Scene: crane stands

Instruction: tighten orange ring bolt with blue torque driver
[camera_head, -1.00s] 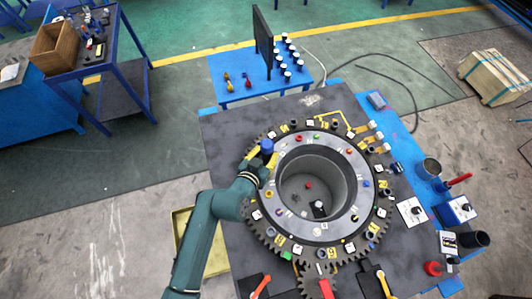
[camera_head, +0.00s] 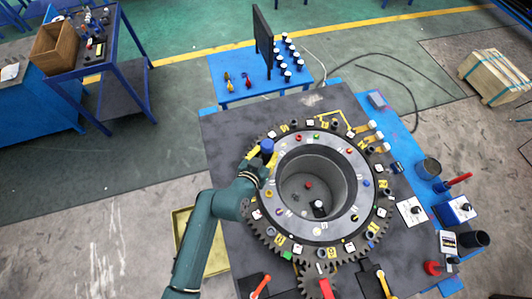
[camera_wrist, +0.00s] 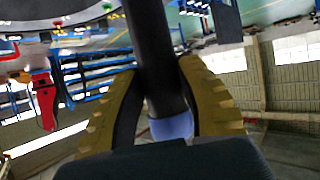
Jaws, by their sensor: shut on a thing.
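My gripper (camera_head: 256,164) is at the upper left edge of the toothed ring (camera_head: 252,218) on the dark table. Its yellow fingers are shut on the blue torque driver, whose blue end (camera_head: 267,146) shows just above them in the head view. In the wrist view the fingers (camera_wrist: 163,100) press on both sides of the driver's dark shaft (camera_wrist: 150,45), with a pale blue part (camera_wrist: 172,128) below. Small coloured bolts sit around the inner grey ring (camera_head: 290,228). I cannot tell which is the orange ring bolt, and the driver's tip is hidden.
A blue stand (camera_head: 228,98) with a black upright panel (camera_head: 263,42) stands behind the table. Cups and small devices line the table's right side. A small gear (camera_head: 318,288) meshes at the front. A yellow tray (camera_head: 183,220) lies low on the left, behind my arm.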

